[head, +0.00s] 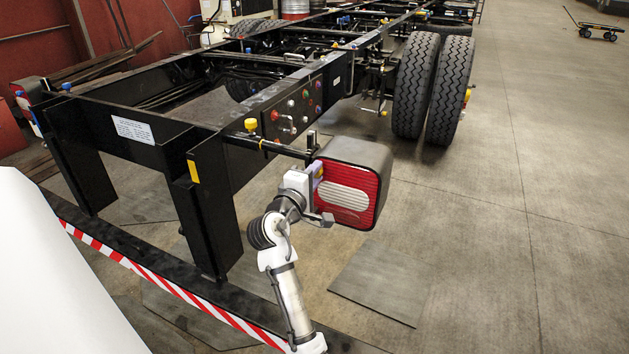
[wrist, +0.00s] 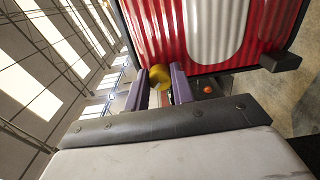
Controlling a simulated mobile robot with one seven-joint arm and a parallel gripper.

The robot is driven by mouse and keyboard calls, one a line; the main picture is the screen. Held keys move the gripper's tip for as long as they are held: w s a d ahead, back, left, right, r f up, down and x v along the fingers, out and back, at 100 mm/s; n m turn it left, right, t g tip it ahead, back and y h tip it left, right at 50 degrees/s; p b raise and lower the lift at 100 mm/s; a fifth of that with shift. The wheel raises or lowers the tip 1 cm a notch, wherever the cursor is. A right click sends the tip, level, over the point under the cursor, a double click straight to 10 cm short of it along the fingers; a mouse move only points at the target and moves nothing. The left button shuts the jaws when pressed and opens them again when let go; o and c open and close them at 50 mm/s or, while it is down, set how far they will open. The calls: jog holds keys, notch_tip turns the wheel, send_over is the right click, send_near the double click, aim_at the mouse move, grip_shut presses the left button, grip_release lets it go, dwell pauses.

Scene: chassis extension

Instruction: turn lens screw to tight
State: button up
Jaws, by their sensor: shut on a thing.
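The tail light (head: 347,188) has a red and white lens and a dark housing, and sits at the end of a black bar off the chassis. Its ribbed lens (wrist: 205,25) fills the top of the wrist view. My gripper (head: 317,172) is at the upper left edge of the lens. In the wrist view its two purple fingers (wrist: 160,78) are shut on a yellow knob-like piece, which I take as the lens screw (wrist: 161,74), beside the lens. The fingers partly hide it, and its turn angle cannot be read.
The black chassis frame (head: 215,115) stands behind and left of the light. A red and white striped bar (head: 165,285) crosses the front. Large tyres (head: 433,85) stand behind.

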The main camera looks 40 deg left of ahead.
jog(key=shift+f+m+b, duration=0.1)
jog(key=shift+m+b, duration=1.95)
jog(key=shift+m, duration=1.55)
jog(key=o, duration=1)
jog(key=b+v, duration=0.2)
jog(key=v, duration=1.2)
jog(key=shift+a, duration=0.1)
